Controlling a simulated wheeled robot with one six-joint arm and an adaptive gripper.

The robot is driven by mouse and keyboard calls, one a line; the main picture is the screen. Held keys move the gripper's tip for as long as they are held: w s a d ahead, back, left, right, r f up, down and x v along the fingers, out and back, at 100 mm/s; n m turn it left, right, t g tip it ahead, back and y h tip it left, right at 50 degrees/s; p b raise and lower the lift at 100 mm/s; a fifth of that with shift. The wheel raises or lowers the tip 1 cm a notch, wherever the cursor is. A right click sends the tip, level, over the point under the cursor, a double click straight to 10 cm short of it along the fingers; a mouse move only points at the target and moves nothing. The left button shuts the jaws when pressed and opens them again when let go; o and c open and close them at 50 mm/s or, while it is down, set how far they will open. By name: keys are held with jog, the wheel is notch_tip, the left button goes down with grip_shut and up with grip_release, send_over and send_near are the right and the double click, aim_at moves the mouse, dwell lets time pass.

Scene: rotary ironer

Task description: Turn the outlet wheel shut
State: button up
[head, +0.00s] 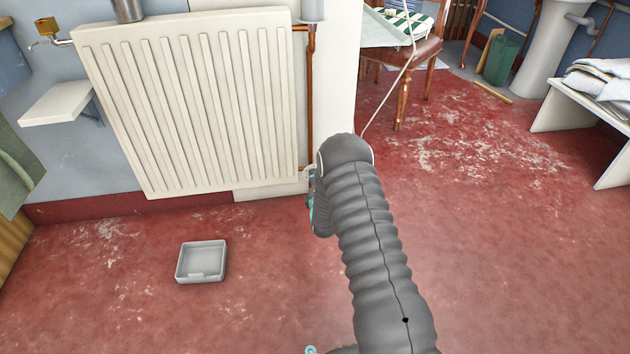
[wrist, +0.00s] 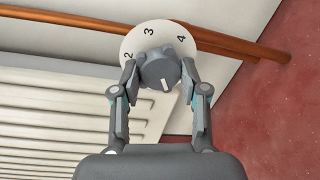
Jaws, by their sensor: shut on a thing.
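In the wrist view the outlet wheel (wrist: 162,76) is a dark grey knob with a short pale mark on its face. It stands in front of a white round dial (wrist: 151,33) on which 2, 3 and 4 can be read. The pale mark points toward the bottom of the picture, away from these numbers. My gripper (wrist: 159,66) is shut on the wheel, one finger on each side. The fingers hide part of the dial. In the head view my arm hides the wheel, at the lower right corner of the white radiator (head: 190,100).
A copper pipe (head: 310,95) runs down beside the radiator, close to my arm. A grey tray (head: 202,262) lies on the red floor below. A small white shelf (head: 58,103) is on the wall at left. A wooden chair (head: 420,50) stands behind at right.

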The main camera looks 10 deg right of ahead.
jog(key=o, duration=1.1)
jog(key=shift+o, duration=0.2)
jog(key=s+r, duration=0.1)
jog(key=s, duration=1.1)
jog(key=shift+a, duration=0.3)
